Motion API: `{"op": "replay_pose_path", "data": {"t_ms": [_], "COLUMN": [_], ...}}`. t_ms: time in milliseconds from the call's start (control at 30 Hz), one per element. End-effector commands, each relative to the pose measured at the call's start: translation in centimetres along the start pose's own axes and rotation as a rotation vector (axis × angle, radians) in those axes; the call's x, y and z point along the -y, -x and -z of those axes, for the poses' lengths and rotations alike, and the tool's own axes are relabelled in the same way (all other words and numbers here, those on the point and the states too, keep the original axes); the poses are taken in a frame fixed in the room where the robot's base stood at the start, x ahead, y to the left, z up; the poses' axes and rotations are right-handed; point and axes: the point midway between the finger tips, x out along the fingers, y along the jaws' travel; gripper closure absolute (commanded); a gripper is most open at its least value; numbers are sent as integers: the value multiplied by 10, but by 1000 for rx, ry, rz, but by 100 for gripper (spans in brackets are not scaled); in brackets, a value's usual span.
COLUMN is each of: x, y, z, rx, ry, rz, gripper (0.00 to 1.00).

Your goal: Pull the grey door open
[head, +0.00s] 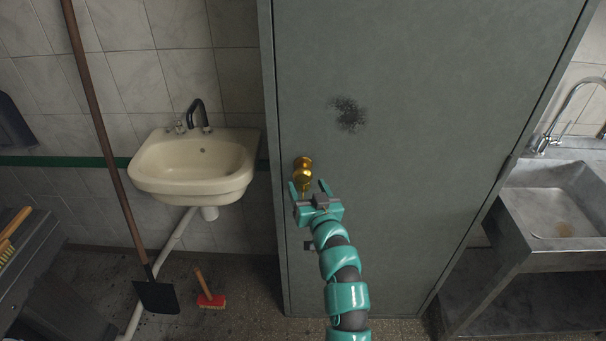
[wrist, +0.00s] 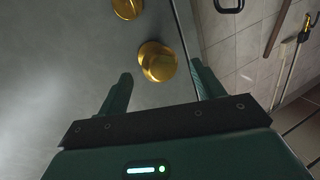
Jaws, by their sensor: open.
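The grey door (head: 420,120) fills the middle of the head view and looks shut in its frame. A round brass knob (head: 301,177) sits near its left edge, with a second brass piece (head: 303,162) just above it. My gripper (head: 308,185) is in front of the knob, open and empty. In the wrist view the knob (wrist: 157,62) lies between and slightly beyond my two fingertips (wrist: 161,70), with gaps on both sides. The other brass piece (wrist: 128,8) shows at the top. I cannot tell how far the knob is in depth from the fingers.
A cream washbasin (head: 195,165) hangs on the tiled wall left of the door. A long-handled shovel (head: 155,296) leans there, and a red brush (head: 210,300) stands on the floor. A grey stone sink (head: 555,205) stands right of the door. The floor before the basin is mostly clear.

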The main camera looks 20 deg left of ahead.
Motion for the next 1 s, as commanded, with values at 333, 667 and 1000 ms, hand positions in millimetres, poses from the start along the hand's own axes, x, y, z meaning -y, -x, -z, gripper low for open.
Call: {"op": "replay_pose_path", "data": {"t_ms": [333,667,1000], "x": [0,-1,0], "y": [-37,-48,-48], "z": [1,1,1], "rx": [0,-1,-1], "ry": [1,0,0], "rz": [-1,-1,-2], "gripper": [33,33,58]}}
